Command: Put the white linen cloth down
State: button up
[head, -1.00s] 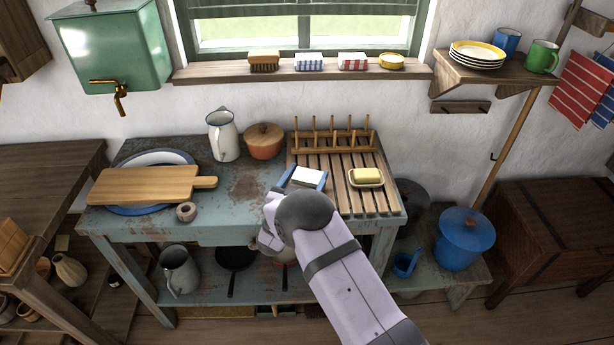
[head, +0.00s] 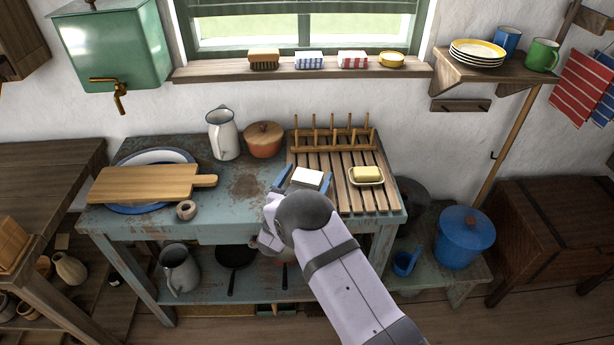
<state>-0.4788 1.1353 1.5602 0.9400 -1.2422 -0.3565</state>
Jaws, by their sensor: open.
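The white linen cloth (head: 307,176) shows as a small, flat, folded white block at the left edge of the slatted drying rack (head: 358,199). My gripper (head: 304,180) is open, with one blue finger on each side of the cloth. A gap shows between the left finger and the cloth; the right finger is close to its right edge. My own wrist hides the cloth's near side and what lies under it, so I cannot tell exactly what it rests on.
A yellow block on a small dish (head: 367,175) is on the rack, right of my gripper. An orange lidded pot (head: 264,140) and a white jug (head: 223,134) stand behind left. A cutting board (head: 145,184) lies across a basin at left. Worn tabletop (head: 245,190) is bare left of my gripper.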

aim_at(303, 185)
jog(key=shift+s, duration=0.1)
jog(key=shift+s+a, duration=0.2)
jog(key=shift+s, duration=0.15)
jog(key=shift+o, duration=0.4)
jog(key=shift+b+v, duration=1.05)
jog(key=shift+v, duration=2.15)
jog(key=shift+d+r, duration=0.1)
jog(key=shift+r, duration=0.05)
jog(key=shift+w+f+g+b, duration=0.15)
jog(key=shift+f+g+b, duration=0.2)
jog(key=shift+b, duration=0.95)
